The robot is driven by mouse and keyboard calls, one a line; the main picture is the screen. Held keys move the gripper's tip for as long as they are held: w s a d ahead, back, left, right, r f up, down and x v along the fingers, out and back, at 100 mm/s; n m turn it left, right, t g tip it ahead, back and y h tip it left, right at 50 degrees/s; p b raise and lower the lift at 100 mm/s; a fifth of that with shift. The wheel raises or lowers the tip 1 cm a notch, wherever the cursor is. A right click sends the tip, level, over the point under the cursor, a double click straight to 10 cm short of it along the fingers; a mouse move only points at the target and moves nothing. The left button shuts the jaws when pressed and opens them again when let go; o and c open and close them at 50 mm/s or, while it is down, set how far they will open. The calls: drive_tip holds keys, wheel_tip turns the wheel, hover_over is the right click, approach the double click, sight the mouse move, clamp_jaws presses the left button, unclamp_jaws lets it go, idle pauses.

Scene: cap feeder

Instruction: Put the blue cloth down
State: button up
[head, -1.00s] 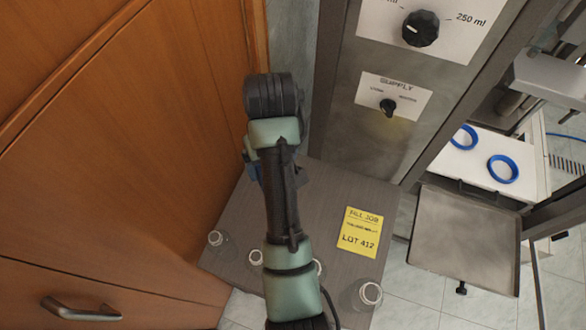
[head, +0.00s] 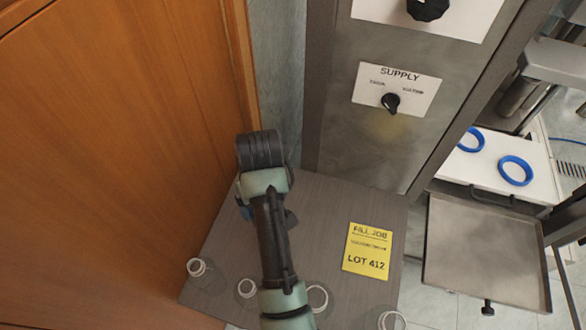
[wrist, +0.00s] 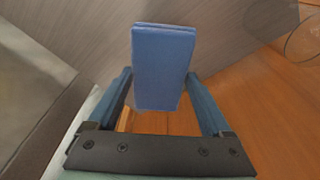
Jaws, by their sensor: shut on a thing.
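The blue cloth (wrist: 163,65) is a folded pad between the two fingers of my gripper (wrist: 163,85) in the wrist view. My gripper is shut on it. The grey-brown tabletop (wrist: 215,30) shows behind the cloth in the wrist view; I cannot tell whether the cloth touches it. In the head view my arm hides most of the gripper and the cloth. The arm's end is over the back left of the table (head: 325,205).
A yellow note reading LOT 412 (head: 367,250) lies on the table's right. Several clear bottles, one at the left (head: 197,268), stand along the front edge. An orange wooden cabinet (head: 110,150) is close on the left. A metal SUPPLY panel (head: 390,135) rises behind.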

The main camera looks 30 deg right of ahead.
wheel_tip(320, 180, down, 9)
drive_tip(key=shift+r, duration=0.1)
idle(0.3)
drive_tip(key=shift+f+b, duration=0.2)
drive_tip(key=shift+b, duration=0.15)
drive_tip(key=o, duration=1.1)
drive_tip(key=shift+r, duration=0.1)
